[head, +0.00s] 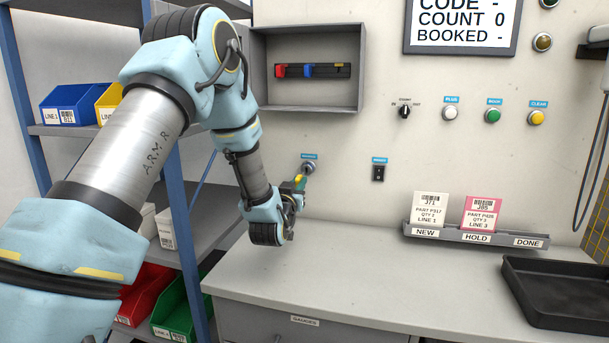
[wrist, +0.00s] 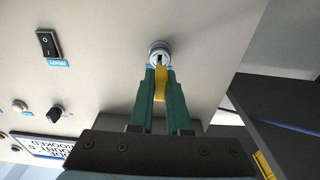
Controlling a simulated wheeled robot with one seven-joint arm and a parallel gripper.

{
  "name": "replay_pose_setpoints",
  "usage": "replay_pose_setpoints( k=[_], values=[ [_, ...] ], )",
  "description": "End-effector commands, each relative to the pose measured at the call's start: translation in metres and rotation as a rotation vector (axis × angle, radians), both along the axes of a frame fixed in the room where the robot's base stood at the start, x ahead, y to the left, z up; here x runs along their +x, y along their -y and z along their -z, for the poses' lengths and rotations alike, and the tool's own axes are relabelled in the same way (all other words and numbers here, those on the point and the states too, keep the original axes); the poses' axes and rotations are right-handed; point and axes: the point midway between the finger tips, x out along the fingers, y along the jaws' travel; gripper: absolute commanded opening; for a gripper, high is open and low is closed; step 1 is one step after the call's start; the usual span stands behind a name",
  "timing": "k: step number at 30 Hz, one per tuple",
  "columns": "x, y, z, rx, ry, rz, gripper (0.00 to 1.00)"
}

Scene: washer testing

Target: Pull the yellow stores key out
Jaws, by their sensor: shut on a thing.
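The yellow stores key (wrist: 160,88) is between the two green fingers of my gripper (wrist: 160,72) in the wrist view, and the gripper is shut on it. The round silver lock (wrist: 159,52) is just beyond the fingertips, with a dark slot showing in its face. I cannot tell whether the key's tip is still in the slot. In the head view the lock (head: 308,167) is on the wall under a blue label, with my gripper (head: 301,181) right at it. A small bit of yellow shows there; my fingers hide most of the key.
A black rocker switch (head: 378,173) is on the wall to the right of the lock. A grey wall box (head: 306,108) with a rack of coloured pieces is above. A card holder (head: 470,238) and black tray (head: 560,290) stand on the bench (head: 330,270). Blue-posted shelving is at left.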

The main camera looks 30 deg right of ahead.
Motion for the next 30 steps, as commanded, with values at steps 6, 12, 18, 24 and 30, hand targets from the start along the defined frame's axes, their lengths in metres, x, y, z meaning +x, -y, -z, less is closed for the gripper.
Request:
replay_pose_setpoints(
  k=[6, 12, 18, 24, 30],
  values=[
    [-0.001, -0.001, 0.0, 0.0, 0.0, 0.0, 0.0],
    [-0.016, -0.014, 0.004, 0.001, -0.001, 0.0, 0.0],
    [-0.032, -0.03, 0.005, -0.001, 0.001, 0.0, 0.0],
    [-0.047, -0.044, 0.007, 0.0, 0.0, 0.0, 0.0],
    [-0.051, -0.048, 0.005, -0.001, 0.001, 0.0, 0.0]
  ],
)
